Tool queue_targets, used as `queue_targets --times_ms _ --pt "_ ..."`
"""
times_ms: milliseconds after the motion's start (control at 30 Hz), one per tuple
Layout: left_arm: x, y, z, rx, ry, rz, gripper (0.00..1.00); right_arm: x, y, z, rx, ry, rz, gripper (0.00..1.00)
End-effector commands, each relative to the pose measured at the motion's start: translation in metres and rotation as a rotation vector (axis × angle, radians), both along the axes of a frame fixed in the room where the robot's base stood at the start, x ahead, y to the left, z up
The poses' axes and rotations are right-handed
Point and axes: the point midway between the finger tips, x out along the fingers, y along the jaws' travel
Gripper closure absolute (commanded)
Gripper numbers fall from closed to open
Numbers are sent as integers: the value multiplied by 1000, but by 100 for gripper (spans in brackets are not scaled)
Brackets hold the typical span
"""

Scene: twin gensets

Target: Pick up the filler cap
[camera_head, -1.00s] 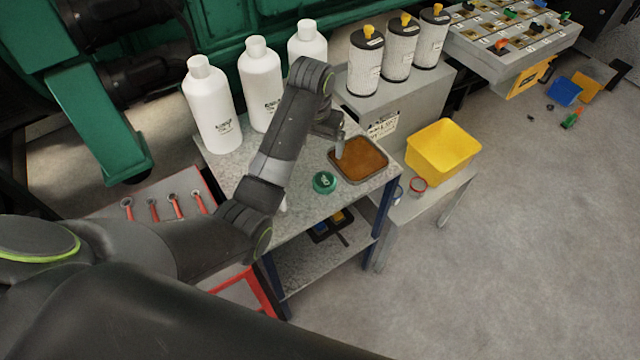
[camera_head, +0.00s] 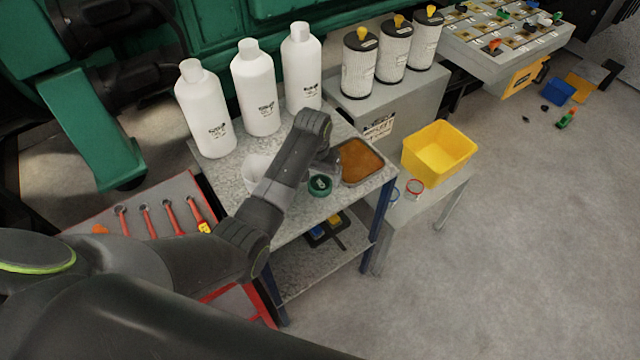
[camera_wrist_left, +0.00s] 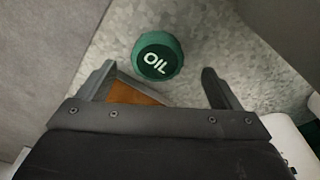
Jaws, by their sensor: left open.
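The filler cap (camera_head: 320,185) is a round green cap lying on the grey speckled top of a small cart, left of a tray of brown liquid. In the left wrist view the cap (camera_wrist_left: 158,55) shows the white word OIL on its dark green top. My left gripper (camera_wrist_left: 158,72) is open, its two fingers apart on either side of the lower edge of the cap in the picture, with nothing held. In the head view my left gripper (camera_head: 325,164) is just behind the cap, partly hidden by its arm. My right gripper is not seen.
Three white bottles (camera_head: 257,90) stand at the cart's back. The brown tray (camera_head: 362,161) is close on the right of the cap. A white round container (camera_head: 255,168) is partly hidden by my arm. A yellow bin (camera_head: 438,152) and several filters (camera_head: 393,55) stand farther right.

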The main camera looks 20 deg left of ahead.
Motion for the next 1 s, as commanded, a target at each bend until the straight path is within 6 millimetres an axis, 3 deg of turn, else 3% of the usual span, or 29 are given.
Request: queue_targets --times_ms 333,667,1000 --pt "8 -4 -34 0 1 0 14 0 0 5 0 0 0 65" --pt "8 -4 -38 0 0 0 14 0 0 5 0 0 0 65" --pt "8 -4 -37 0 0 0 58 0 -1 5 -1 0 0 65"
